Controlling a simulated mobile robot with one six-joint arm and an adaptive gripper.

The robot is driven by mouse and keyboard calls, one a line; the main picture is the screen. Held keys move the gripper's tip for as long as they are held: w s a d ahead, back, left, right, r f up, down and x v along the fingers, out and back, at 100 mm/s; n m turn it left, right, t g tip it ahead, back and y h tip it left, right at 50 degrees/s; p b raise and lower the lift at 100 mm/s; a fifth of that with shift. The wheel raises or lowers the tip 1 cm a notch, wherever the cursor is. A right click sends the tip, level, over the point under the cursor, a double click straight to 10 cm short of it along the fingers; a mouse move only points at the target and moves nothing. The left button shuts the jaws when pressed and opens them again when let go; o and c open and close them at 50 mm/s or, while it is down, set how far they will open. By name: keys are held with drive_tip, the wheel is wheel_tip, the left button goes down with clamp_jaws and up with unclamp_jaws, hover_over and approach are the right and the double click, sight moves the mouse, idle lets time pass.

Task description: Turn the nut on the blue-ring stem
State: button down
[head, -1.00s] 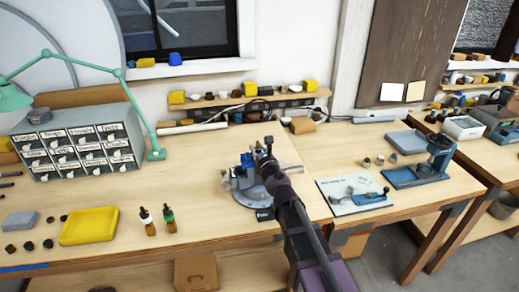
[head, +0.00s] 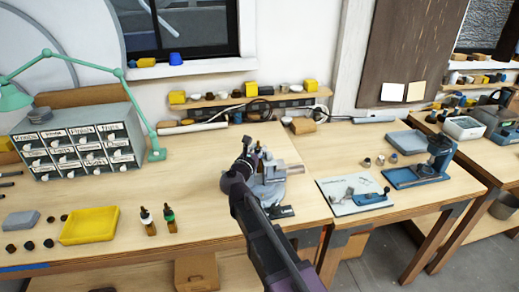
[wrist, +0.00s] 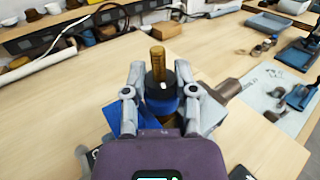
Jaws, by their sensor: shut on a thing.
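In the wrist view a stem stands upright with a brass threaded top (wrist: 158,58), a dark nut (wrist: 160,90) below it and a blue ring (wrist: 162,106) under that. My gripper (wrist: 161,80) has its two grey fingers on either side of the dark nut and is shut on it. The stem is held in a grey vise (wrist: 214,108) with a blue part (wrist: 122,118) at the left. In the head view my gripper (head: 248,150) is at the vise (head: 270,184), and my arm hides the stem and nut there.
Right of the vise lie a pale board (head: 350,203) with small tools and a blue press (head: 425,168). Two dropper bottles (head: 148,222) and a yellow tray (head: 90,226) stand to the left. The bench between drawer cabinet (head: 80,142) and vise is clear.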

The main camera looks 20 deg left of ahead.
drive_tip(key=m+g+h, duration=0.1)
drive_tip(key=m+h, duration=0.1)
drive_tip(key=h, duration=0.1)
drive_tip(key=m+g+h, duration=0.1)
drive_tip(key=m+h, duration=0.1)
drive_tip(key=h, duration=0.1)
drive_tip(key=m+g+h, duration=0.1)
drive_tip(key=m+h, duration=0.2)
drive_tip(key=h, duration=0.1)
drive_tip(key=shift+w+a+g, duration=0.2)
drive_tip(key=shift+g, duration=0.2)
drive_tip(key=m+g+h, duration=0.3)
drive_tip(key=shift+g+h, duration=0.3)
drive_tip(key=shift+s+d+m+g+h, duration=0.15)
drive_tip(key=shift+m+g+h, duration=0.75)
drive_tip(key=shift+m+g, duration=0.55)
drive_tip(key=shift+g, duration=0.35)
drive_tip(key=shift+c, duration=1.9)
unclamp_jaws()
drive_tip(key=shift+d, duration=0.15)
